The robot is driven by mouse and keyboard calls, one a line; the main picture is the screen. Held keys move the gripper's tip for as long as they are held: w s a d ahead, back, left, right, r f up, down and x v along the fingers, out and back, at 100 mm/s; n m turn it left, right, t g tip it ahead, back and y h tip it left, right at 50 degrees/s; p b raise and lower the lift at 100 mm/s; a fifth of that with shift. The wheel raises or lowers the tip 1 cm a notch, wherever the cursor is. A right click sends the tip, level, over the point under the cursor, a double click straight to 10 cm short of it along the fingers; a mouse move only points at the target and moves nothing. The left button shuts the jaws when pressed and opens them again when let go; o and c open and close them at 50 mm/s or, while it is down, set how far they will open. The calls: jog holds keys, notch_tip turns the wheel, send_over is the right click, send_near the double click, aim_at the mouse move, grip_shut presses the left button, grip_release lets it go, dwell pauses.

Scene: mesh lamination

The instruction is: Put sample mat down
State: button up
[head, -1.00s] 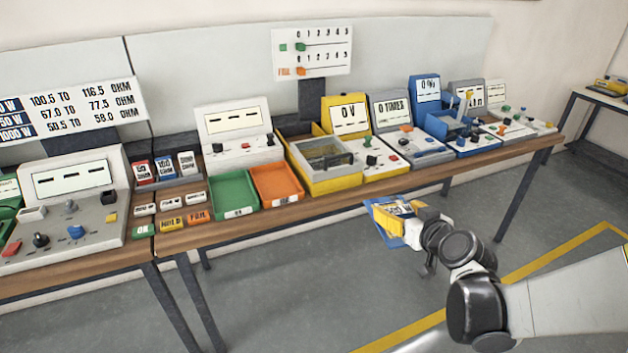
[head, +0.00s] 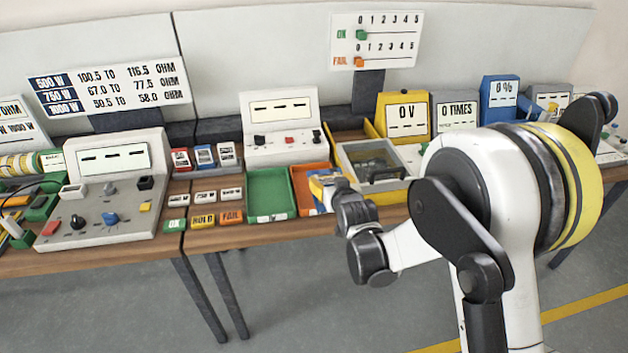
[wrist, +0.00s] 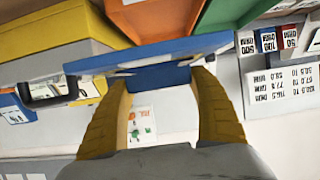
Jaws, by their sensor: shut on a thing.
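My gripper (head: 332,192) is in front of and over the orange tray (head: 302,176) at the table's front edge. In the wrist view its two yellow fingers (wrist: 160,78) are shut on a flat blue piece (wrist: 150,58), which I take to be the sample mat. The mat (head: 318,183) shows only as a small blue and pale patch in the head view, mostly hidden by the gripper. I cannot tell whether it touches the tray.
The green tray (head: 270,193) is to the left and looks empty. The yellow tester box (head: 372,160) with a clear lid stands to the right. Small OK, HOLD (head: 203,221) and FAIL tags lie left of the trays. My arm hides the table's right part.

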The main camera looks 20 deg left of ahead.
aim_at(316, 173)
jog(key=b+x, duration=0.1)
jog(key=x, duration=0.3)
jog(key=f+b+x, duration=0.1)
jog(key=x, duration=0.4)
jog(key=s+b+x, duration=0.1)
jog(key=x, duration=0.4)
jog(key=shift+a+f, duration=0.3)
jog(key=shift+a, duration=0.2)
jog(key=shift+f+b, duration=0.85)
jog(key=shift+f, duration=1.1)
jog(key=shift+f, duration=0.15)
jog(key=o, duration=1)
